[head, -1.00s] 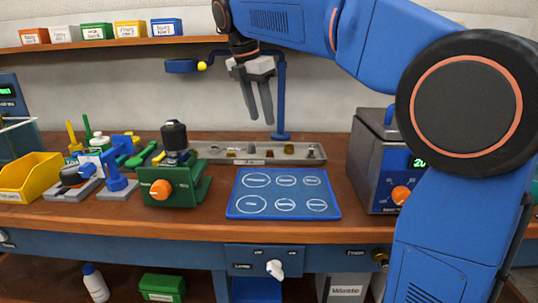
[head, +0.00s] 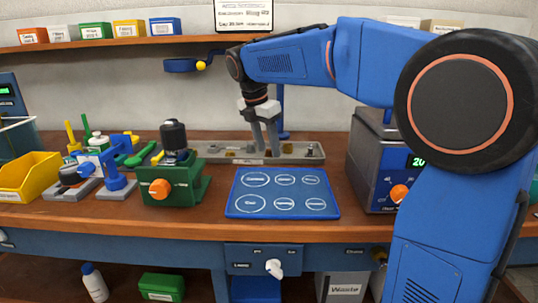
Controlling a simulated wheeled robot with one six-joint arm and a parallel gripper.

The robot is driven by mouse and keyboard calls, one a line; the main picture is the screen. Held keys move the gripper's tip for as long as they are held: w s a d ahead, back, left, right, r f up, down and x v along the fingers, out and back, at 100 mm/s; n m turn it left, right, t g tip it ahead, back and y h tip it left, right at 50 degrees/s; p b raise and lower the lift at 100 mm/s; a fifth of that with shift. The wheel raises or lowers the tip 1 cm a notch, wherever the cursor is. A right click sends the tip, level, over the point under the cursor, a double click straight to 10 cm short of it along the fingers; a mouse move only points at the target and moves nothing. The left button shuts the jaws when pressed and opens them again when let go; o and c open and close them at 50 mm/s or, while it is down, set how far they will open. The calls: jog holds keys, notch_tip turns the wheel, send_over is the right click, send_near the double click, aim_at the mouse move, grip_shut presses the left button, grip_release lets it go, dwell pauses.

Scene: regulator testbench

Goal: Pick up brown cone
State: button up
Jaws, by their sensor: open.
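My gripper (head: 266,150) is open and points down, its fingertips low over or inside the long grey parts tray (head: 312,157) at the back of the bench. Several small parts lie in the tray. A small brownish part (head: 289,149) stands just right of the fingers; its shape is too small to confirm as the brown cone. Other small parts near the fingers are partly hidden by them. I cannot tell whether anything is between the fingers.
A blue mat (head: 283,212) with white circles lies in front of the tray. A green vise-like fixture (head: 190,190) with an orange knob stands left, a grey instrument box (head: 370,165) right. A blue stand (head: 283,120) rises behind the gripper.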

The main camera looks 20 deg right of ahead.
jog(key=shift+d+f, duration=0.1)
jog(key=shift+f, duration=0.15)
grip_shut()
